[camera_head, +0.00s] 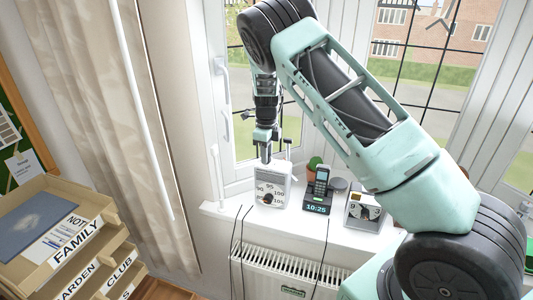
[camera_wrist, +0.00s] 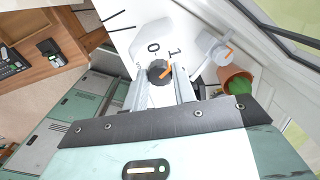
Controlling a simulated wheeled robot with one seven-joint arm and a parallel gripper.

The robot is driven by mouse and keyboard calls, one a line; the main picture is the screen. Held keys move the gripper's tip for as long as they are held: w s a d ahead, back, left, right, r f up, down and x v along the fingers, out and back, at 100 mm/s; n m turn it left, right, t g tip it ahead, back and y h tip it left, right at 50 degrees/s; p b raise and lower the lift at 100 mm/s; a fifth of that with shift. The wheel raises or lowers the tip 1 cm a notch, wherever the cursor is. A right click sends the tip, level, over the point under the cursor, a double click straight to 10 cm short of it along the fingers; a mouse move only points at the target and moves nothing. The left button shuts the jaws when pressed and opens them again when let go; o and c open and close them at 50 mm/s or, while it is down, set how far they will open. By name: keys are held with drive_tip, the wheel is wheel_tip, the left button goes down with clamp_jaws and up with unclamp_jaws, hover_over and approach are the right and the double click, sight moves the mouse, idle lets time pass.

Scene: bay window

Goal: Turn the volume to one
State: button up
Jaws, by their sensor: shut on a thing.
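A white radio (camera_head: 279,181) with a dial marked 90, 95 and 100 stands on the windowsill. In the head view my gripper (camera_head: 265,158) reaches down to its top from above. In the wrist view a dark round volume knob (camera_wrist: 158,73) sits on the white top, between my two fingers (camera_wrist: 160,90), which are shut on it. The printed 0 and 1 lie just above the knob. Its orange pointer points right and slightly up, toward the side of the 1; exact alignment is hard to tell.
A phone in a dock (camera_head: 318,191) showing 10:25, a potted cactus (camera_head: 311,168), a grey round object (camera_head: 339,184) and a boxy device (camera_head: 363,212) stand right of the radio. Window handles are behind.

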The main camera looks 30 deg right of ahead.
idle(0.3)
drive_tip(key=o, duration=1)
wheel_tip(320, 180, up, 18)
drive_tip(key=b, duration=0.5)
drive_tip(key=shift+f, duration=0.25)
